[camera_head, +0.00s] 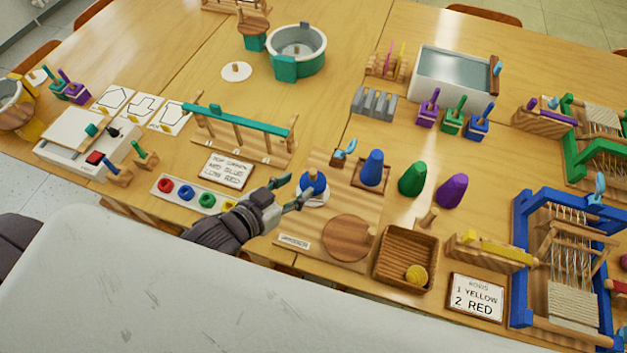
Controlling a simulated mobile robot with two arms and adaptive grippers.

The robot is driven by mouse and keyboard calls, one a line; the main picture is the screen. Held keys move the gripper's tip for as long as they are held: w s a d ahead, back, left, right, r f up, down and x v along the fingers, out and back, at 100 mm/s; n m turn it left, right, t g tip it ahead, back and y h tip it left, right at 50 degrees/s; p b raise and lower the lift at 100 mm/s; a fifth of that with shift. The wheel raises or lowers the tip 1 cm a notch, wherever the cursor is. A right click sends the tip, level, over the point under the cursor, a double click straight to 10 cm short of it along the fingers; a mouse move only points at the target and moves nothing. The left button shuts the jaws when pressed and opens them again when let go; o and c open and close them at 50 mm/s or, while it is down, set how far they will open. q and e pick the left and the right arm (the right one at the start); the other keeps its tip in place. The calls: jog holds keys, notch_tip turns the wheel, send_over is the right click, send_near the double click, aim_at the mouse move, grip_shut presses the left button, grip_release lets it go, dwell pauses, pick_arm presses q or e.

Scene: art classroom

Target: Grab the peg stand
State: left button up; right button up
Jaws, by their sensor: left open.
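My left gripper (294,190) reaches in over the front middle of the table, open, with its fingertips just left of a small blue piece (313,179). That piece stands on a white round base (313,198); I cannot tell whether it touches the fingers. Which item is the peg stand is not certain. Another white round base with a small peg (237,71) lies at the back, and a wooden peg (428,219) stands right of the wooden disc (348,238). My right gripper is out of view.
Blue (372,168), green (412,180) and purple (453,191) cones stand to the right. A strip of coloured rings (195,193) lies left of the gripper. A wooden tray (404,259) holds a yellow ball. A blue loom (520,260) stands at far right.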

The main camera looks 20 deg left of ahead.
aim_at(310, 175)
pick_arm(q)
jog(key=x, duration=0.2)
jog(key=shift+w+d, duration=0.1)
jog(key=shift+w, duration=0.15)
jog(key=shift+w+d+f, duration=0.15)
jog(key=shift+w+f, duration=0.15)
jog(key=shift+w, duration=0.15)
jog(key=x, duration=0.1)
jog(key=p+x, duration=0.1)
jog(key=x, duration=0.1)
jog(key=shift+w+f, duration=0.3)
jog(key=shift+w+d+f, duration=0.1)
jog(key=shift+w+f, duration=0.15)
jog(key=shift+w, duration=0.05)
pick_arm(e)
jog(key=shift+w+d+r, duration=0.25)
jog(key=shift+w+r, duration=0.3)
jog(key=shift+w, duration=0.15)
pick_arm(q)
jog(key=shift+s, duration=0.1)
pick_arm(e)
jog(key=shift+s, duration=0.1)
pick_arm(q)
jog(key=shift+c, duration=1.4)
grip_shut()
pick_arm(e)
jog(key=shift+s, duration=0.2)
